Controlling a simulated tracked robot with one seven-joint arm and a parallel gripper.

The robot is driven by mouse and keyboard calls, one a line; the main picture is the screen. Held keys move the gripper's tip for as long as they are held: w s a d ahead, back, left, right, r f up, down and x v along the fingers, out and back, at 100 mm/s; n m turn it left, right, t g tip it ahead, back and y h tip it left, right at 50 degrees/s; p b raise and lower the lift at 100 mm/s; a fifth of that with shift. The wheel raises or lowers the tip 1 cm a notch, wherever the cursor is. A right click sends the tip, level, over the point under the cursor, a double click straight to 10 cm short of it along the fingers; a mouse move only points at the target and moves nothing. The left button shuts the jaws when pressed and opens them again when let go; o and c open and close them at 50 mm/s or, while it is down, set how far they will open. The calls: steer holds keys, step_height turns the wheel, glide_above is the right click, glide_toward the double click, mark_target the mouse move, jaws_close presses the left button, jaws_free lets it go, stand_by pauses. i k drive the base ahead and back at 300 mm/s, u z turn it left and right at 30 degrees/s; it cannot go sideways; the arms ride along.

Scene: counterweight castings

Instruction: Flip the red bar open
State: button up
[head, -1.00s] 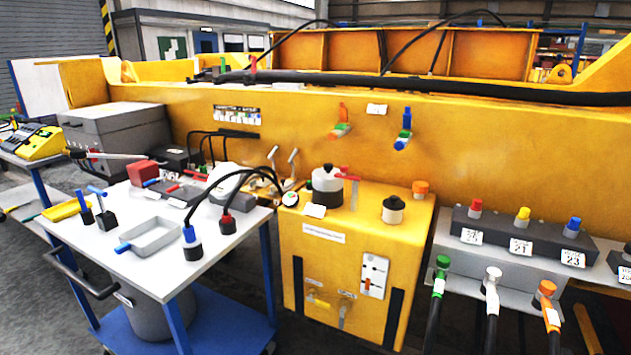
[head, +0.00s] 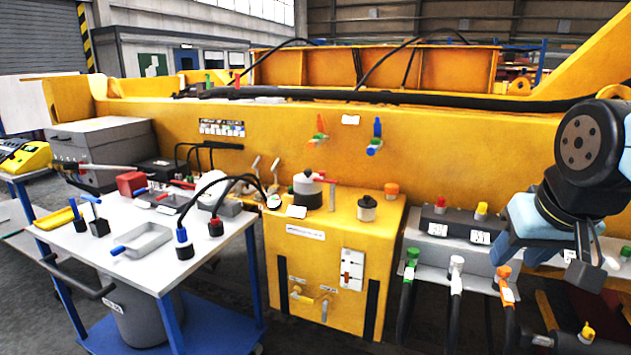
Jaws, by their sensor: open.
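A small red bar (head: 325,180) lies roughly level on top of the yellow cabinet (head: 290,262), beside a grey-and-white round cap (head: 307,188). Other red pieces are a short upright one (head: 237,80) on the yellow beam and a low one (head: 182,184) on the white cart, so I cannot tell for sure which is the task's bar. My gripper (head: 545,255) has come in at the right, above the hose connectors, well to the right of the cabinet and touching none of these red pieces. It is open and looks empty; my wrist hides part of it.
Two coloured valve handles, orange (head: 319,128) and blue (head: 376,135), stick out of the yellow beam. The white cart (head: 140,270) bears a grey tray (head: 143,241), hoses and boxes. Connectors with hoses, such as the white one (head: 456,264), crowd the right. Air above the cabinet is clear.

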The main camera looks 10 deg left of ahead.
mark_target(321, 172)
steer(key=u, duration=0.15)
steer(key=k, duration=0.5)
steer(key=u, duration=0.9)
steer(key=i, duration=0.7)
steer(key=z, duration=0.55)
steer(key=k, duration=0.65)
steer(key=z, duration=0.3)
steer(key=i, duration=0.9)
steer(key=z, duration=0.3)
